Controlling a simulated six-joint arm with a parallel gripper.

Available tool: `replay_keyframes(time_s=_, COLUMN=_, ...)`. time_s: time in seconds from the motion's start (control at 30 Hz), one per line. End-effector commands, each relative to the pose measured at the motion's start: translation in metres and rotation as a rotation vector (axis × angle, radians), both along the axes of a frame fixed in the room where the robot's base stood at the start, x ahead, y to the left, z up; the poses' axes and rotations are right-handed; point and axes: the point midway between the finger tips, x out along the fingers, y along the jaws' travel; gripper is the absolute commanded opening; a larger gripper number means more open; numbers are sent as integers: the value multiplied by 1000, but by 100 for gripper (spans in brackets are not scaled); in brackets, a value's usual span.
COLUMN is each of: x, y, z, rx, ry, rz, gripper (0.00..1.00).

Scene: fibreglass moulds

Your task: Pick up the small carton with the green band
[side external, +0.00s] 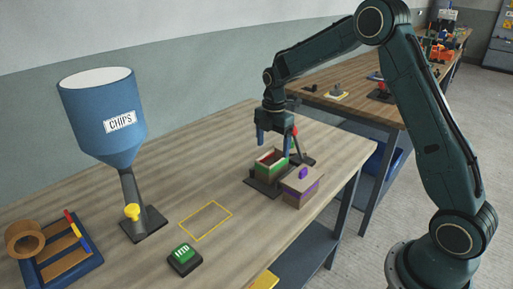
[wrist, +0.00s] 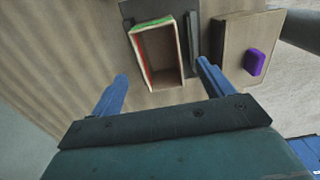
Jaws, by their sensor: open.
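The small carton with the green band (side external: 268,169) stands upright and open-topped on a dark base plate (side external: 256,187) on the workbench. In the wrist view the carton (wrist: 158,84) looks empty, with a green far rim and a red strip inside its left wall. My gripper (side external: 273,143) is just above the carton, pointing down. In the wrist view its blue fingers (wrist: 161,70) are apart, on the left and right of the carton. It is open and holds nothing. Whether the fingertips are below the carton's rim cannot be told.
A brown box with a purple knob and purple band (side external: 303,187) stands close to the carton's right. A dark stand with a red part (side external: 302,155) is just behind. A blue CHIPS hopper (side external: 103,110), a green button box (side external: 184,258) and a yellow outline (side external: 206,220) are left, with clear bench between.

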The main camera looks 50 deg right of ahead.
Motion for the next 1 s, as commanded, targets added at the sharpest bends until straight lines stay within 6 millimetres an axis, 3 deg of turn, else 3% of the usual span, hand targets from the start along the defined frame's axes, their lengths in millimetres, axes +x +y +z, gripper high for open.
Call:
replay_keyframes(time_s=0.27, x=0, y=0, z=-8, rx=0, ry=2, rz=0, gripper=80)
replay_keyframes(time_s=0.7, x=-1, y=1, z=-51, rx=0, ry=2, rz=0, gripper=80)
replay_keyframes(time_s=1.0, x=0, y=1, z=-52, rx=0, ry=0, rz=0, gripper=80)
